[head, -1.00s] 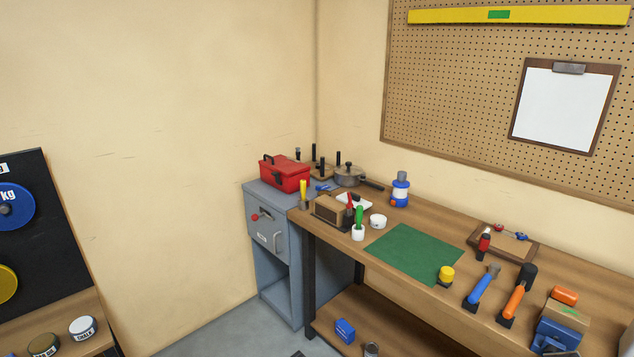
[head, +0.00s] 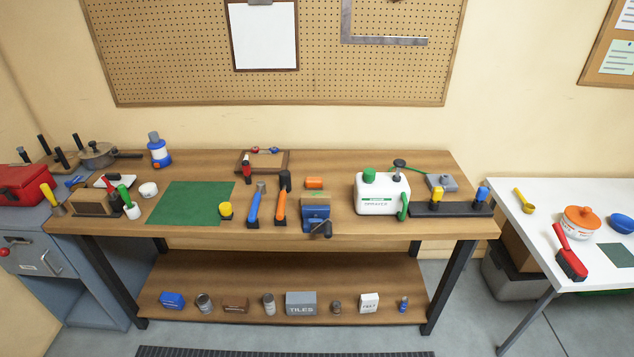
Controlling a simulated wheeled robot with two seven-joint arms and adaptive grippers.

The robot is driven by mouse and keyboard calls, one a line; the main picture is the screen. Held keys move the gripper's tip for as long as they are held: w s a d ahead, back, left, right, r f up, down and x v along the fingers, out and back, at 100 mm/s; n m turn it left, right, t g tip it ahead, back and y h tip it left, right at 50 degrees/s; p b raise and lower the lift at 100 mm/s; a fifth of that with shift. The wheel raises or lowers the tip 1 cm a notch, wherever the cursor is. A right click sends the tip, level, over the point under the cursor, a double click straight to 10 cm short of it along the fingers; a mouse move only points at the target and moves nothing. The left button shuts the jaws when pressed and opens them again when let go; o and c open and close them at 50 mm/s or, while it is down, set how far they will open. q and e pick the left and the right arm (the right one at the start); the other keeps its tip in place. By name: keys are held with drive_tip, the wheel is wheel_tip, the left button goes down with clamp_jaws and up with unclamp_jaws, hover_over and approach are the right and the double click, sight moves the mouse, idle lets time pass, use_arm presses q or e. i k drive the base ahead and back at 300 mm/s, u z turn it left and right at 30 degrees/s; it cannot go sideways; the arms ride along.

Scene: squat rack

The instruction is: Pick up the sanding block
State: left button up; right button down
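I cannot tell for certain which thing is the sanding block. A small orange rounded block (head: 314,183) lies on the wooden workbench (head: 345,222), just behind the blue vise (head: 316,215). A low brown block (head: 235,304) lies on the bench's lower shelf (head: 330,281), between a grey can (head: 204,303) and another can (head: 268,303). A blue block (head: 172,300) sits at the shelf's left end. Neither of my grippers is in the head view.
The benchtop also holds a green mat (head: 188,203), a blue-handled tool (head: 254,205), an orange-handled tool (head: 282,203) and a white jug (head: 381,195). A white table (head: 540,235) stands right, a grey cabinet (head: 62,268) left. A dark floor mat (head: 230,351) lies in front.

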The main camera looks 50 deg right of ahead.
sight(311, 184)
drive_tip(key=z, duration=1)
drive_tip(key=i, duration=0.25)
drive_tip(key=z, duration=1.25)
